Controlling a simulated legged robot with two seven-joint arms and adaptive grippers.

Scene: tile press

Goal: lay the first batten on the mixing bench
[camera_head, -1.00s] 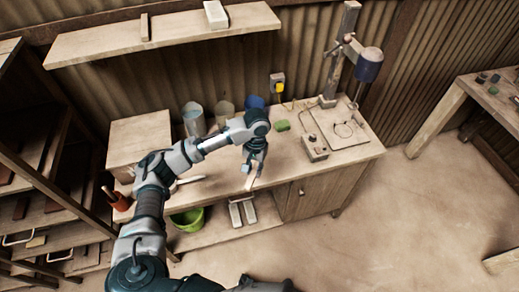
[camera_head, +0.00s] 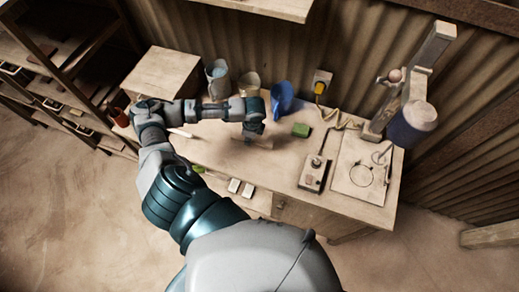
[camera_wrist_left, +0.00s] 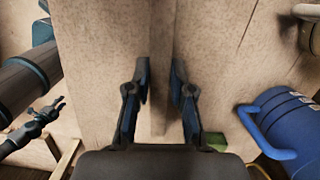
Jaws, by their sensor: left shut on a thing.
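My left gripper (camera_head: 254,133) is over the middle of the mixing bench (camera_head: 220,153), low over its top. It is shut on a pale wooden batten (camera_head: 266,143), which shows only in part beneath it. In the left wrist view the batten (camera_wrist_left: 162,65) runs lengthwise between the two fingers (camera_wrist_left: 160,100), with the bench top behind it. I cannot tell whether the batten touches the bench. My right gripper (camera_wrist_left: 50,112) is small at the left of the wrist view, clear of the bench; its fingers look apart and empty.
A blue jug (camera_head: 283,100) and a green sponge (camera_head: 301,130) are close to the left gripper. A control box (camera_head: 314,173) and a drill-like stand (camera_head: 409,125) occupy the bench's right end. Buckets (camera_head: 218,80) and a wooden box (camera_head: 162,77) stand at the back left.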

